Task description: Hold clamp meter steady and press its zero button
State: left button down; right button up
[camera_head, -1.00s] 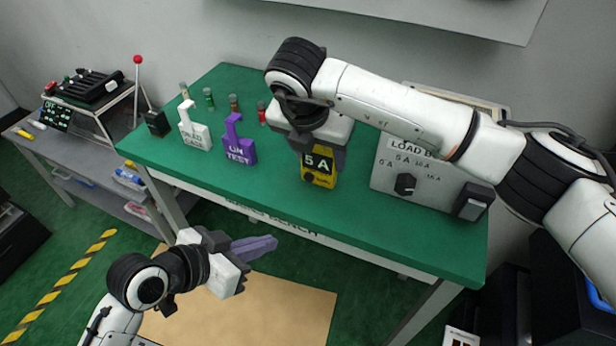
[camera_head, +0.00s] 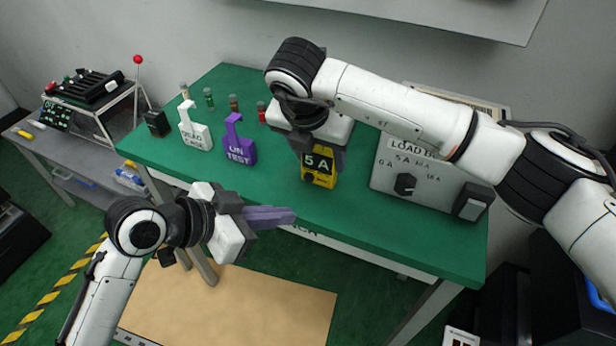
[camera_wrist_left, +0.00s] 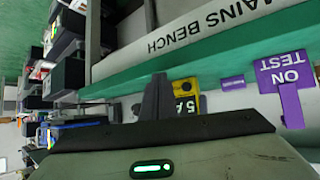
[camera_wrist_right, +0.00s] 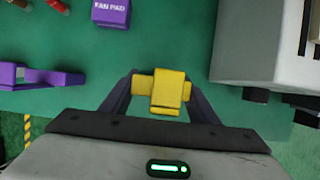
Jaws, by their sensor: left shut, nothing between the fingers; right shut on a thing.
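The clamp meter (camera_head: 318,178) is yellow with a dark display reading "5 A". It stands on the green bench, and its yellow top shows in the right wrist view (camera_wrist_right: 168,92). My right gripper (camera_head: 320,152) is shut on the meter from above, one finger on each side. In the left wrist view the meter (camera_wrist_left: 184,88) is partly hidden behind my left fingers. My left gripper (camera_head: 285,216) is shut and empty, low in front of the bench's front edge and apart from the meter. I cannot make out the zero button.
The load box (camera_head: 425,178) with a dial stands right of the meter. The purple "ON TEST" tag (camera_head: 239,150) and white "DEAD" tag (camera_head: 196,137) stand to its left. The front edge (camera_head: 385,254) separates my left gripper from the top.

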pick_arm(q)
jog(key=shift+w+d, duration=0.4)
jog(key=shift+w, duration=0.55)
jog(key=shift+w+d, duration=0.45)
jog(key=shift+w, duration=0.55)
jog(key=shift+w+d, duration=0.4)
jog(key=shift+w, duration=0.55)
jog(key=shift+w, duration=0.1)
jog(key=shift+w+d, duration=0.15)
jog(key=shift+w, duration=0.2)
jog(key=shift+w+d, duration=0.2)
jog(key=shift+w, duration=0.2)
jog(key=shift+s+a, duration=0.1)
jog(key=shift+s, duration=0.05)
dwell(0.5)
jog(key=shift+s+a, duration=0.3)
jog(key=shift+s, duration=0.4)
jog(key=shift+s+a, duration=0.3)
jog(key=shift+s, duration=0.45)
jog(key=shift+s+a, duration=0.35)
jog(key=shift+s, duration=0.45)
jog(key=shift+s+a, duration=0.3)
jog(key=shift+s, duration=0.45)
